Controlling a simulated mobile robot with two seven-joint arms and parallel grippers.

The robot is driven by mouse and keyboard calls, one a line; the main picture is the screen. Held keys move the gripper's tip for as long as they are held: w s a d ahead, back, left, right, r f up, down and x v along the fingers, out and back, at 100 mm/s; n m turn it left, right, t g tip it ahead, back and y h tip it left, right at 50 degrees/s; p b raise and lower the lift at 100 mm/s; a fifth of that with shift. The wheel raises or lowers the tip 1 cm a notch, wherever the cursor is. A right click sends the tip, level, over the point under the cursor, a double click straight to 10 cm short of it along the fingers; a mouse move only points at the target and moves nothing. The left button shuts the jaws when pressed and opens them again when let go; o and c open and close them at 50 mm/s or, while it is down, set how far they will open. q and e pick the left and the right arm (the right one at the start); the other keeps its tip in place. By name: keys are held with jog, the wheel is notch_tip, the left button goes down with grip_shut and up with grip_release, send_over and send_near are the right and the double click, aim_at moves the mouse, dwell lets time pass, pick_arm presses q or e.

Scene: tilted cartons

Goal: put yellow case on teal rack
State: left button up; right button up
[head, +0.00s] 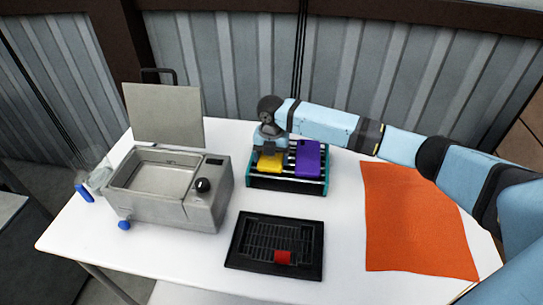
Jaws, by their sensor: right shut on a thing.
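The teal rack (287,185) stands on the white table, right of the grey machine, with dark rails across its top. The yellow case (270,162) is at the left part of the rack's top, below my right gripper (268,143). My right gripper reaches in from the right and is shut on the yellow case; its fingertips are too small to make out. I cannot tell whether the case rests fully on the rails. A purple case (307,158) lies on the rack just right of the yellow one. My left gripper is not in view.
A grey machine with a raised lid (168,185) stands at the left. An orange mat (415,220) covers the right side. Small blue items lie near the left edge.

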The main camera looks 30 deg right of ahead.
aim_at(271, 158)
jog(key=shift+f, duration=0.15)
jog(key=o, duration=0.8)
jog(key=shift+o, duration=0.2)
notch_tip(271, 158, up, 12)
dwell(0.3)
